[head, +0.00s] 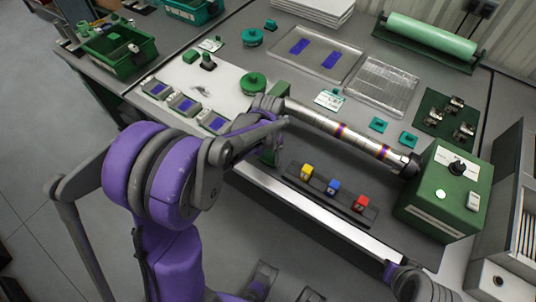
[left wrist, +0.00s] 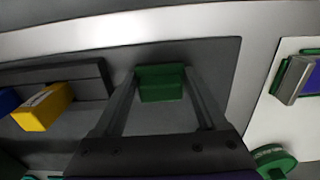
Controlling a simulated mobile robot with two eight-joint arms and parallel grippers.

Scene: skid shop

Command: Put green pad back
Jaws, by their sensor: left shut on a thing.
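The green pad (left wrist: 160,84) is a small dark green block between the fingers of my left gripper (left wrist: 160,88) in the left wrist view. The gripper is shut on it. In the head view, my left gripper (head: 269,148) points down near the bench's front edge, between the white mat and the black rack. Only a sliver of the green pad (head: 267,157) shows there, with the arm hiding the rest. I cannot tell whether the pad touches the bench.
The black rack (head: 345,203) holds yellow, blue and red blocks to the right. The white mat (head: 225,77) carries several small purple-topped blocks. A metal tube (head: 330,125) lies behind my gripper, leading to a green box (head: 430,205). Trays (head: 345,62) stand farther back.

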